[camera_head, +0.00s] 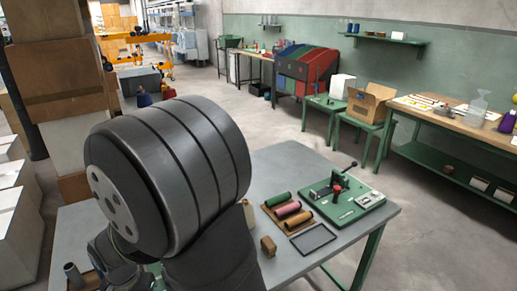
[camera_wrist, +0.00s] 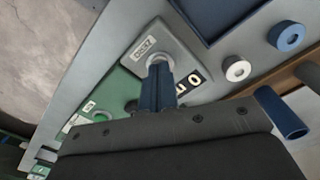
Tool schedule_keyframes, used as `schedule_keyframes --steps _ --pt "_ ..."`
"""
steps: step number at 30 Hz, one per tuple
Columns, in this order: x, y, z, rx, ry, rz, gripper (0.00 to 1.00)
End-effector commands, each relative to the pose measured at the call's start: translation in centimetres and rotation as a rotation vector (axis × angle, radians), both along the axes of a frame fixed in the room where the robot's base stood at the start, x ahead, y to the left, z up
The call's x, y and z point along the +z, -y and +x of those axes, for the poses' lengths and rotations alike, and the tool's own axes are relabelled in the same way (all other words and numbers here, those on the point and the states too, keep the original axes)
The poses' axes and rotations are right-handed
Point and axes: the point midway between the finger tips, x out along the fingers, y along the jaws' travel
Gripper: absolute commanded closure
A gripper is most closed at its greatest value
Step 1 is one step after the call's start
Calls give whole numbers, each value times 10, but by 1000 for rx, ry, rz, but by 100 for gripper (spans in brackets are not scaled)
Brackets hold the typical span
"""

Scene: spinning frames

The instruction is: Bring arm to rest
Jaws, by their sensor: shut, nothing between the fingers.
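My own arm fills the left and middle of the head view, its big dark rounded joint over the grey table (camera_head: 375,210). The gripper end is hidden or unclear there. In the wrist view, the dark gripper body spans the bottom and my gripper (camera_wrist: 160,75) shows as narrow dark blue fingers close together, with nothing seen held. A grey plate with a label (camera_wrist: 145,45) and a pale round part (camera_wrist: 157,58) lie beyond the fingertips. Whether the fingers touch them I cannot tell.
In the head view, a green device (camera_head: 340,203) with a lever, a tray (camera_head: 270,213) of coloured tubes, an empty dark frame (camera_head: 313,239) and a brown block (camera_head: 268,246) lie right of my arm. The wrist view shows a blue tube (camera_wrist: 279,112) and a white ring (camera_wrist: 237,70).

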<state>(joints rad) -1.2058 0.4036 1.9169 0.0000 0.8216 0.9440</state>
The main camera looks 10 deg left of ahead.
Motion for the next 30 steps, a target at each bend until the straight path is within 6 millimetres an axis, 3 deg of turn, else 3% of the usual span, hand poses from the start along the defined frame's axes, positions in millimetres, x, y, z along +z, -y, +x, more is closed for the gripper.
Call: schedule_keyframes --steps 14,24,30 --pt "12 -1 0 0 1 3 100" --pt "74 -1 0 0 3 6 100" --pt "26 1 0 0 -2 -5 100"
